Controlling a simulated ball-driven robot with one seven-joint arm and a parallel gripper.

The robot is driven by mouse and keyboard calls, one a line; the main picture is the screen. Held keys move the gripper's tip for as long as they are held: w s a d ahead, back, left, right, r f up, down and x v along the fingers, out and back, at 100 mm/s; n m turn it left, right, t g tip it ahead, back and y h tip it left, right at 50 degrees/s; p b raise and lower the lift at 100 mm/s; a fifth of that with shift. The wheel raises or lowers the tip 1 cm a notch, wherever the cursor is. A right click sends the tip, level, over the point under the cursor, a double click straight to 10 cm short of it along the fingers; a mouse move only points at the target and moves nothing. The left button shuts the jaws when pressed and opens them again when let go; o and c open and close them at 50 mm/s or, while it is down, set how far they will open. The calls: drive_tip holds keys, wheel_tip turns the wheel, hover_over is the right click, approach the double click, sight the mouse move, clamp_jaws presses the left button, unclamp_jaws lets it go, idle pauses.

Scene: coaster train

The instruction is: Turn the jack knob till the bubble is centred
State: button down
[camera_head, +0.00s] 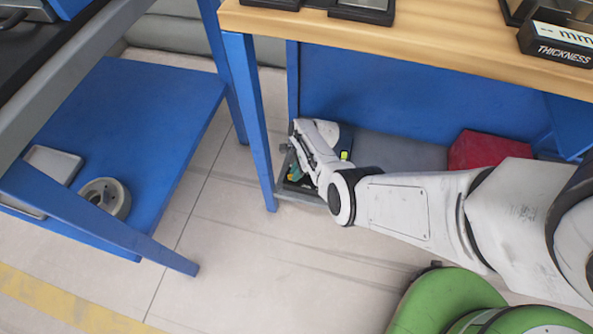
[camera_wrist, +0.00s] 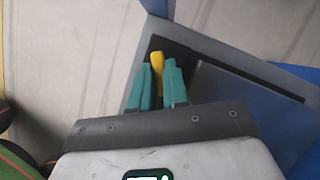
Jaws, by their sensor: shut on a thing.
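My gripper (camera_wrist: 158,78) has teal fingers and is shut on a yellow piece (camera_wrist: 157,60), which I take to be the jack knob. The piece shows between and just beyond the fingertips. In the head view the gripper (camera_head: 295,173) is low under the wooden-topped bench, and my wrist hides most of the knob.
A grey frame (camera_wrist: 215,45) surrounds a dark recess at the fingers. The bench's blue leg (camera_head: 254,130) stands just left of my gripper. A red box (camera_head: 487,149) lies under the bench. A blue shelf (camera_head: 150,105) is at left, with open floor between.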

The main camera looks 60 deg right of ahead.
drive_tip(key=c, duration=1.1)
unclamp_jaws()
drive_tip(key=shift+r, duration=0.1)
drive_tip(key=p+v, duration=0.6)
drive_tip(key=v, duration=0.4)
drive_tip(key=shift+s+r, duration=0.1)
drive_tip(key=shift+r, duration=0.2)
